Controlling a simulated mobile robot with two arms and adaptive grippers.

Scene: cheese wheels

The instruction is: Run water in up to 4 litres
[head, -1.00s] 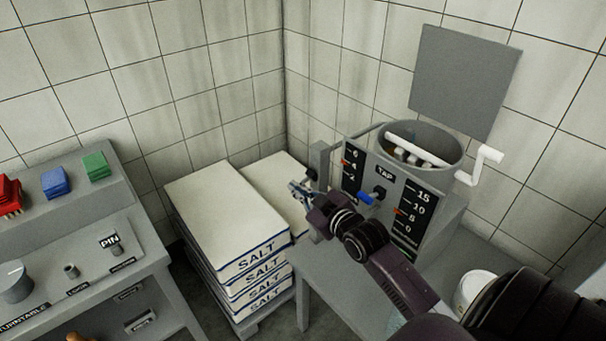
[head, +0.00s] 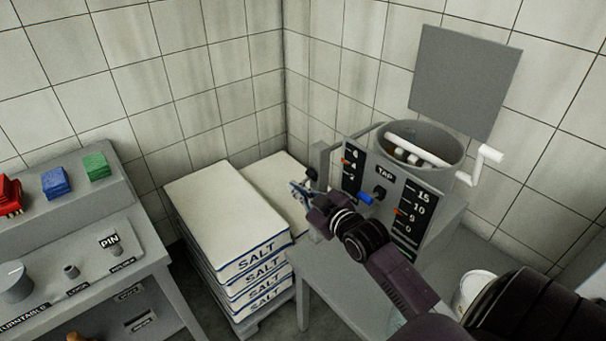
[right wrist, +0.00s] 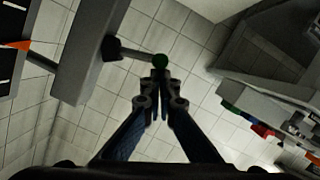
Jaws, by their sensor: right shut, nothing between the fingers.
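The grey machine (head: 432,198) with the TAP label stands on a grey table at the right. A blue-handled tap (head: 366,198) sticks out of its front. The left scale (head: 351,172) shows 6 and 4, with an orange marker (head: 345,162) near the 4. My right gripper (head: 297,188) is shut and empty, left of the machine. My left gripper is not in view.
The machine's open drum (head: 420,142) holds white pieces, and a white crank (head: 482,164) juts out at its right. A second scale (head: 412,215) reads 0 to 15. Stacked salt bags (head: 225,215) stand left of the table. A control desk (head: 75,255) with coloured blocks is at far left.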

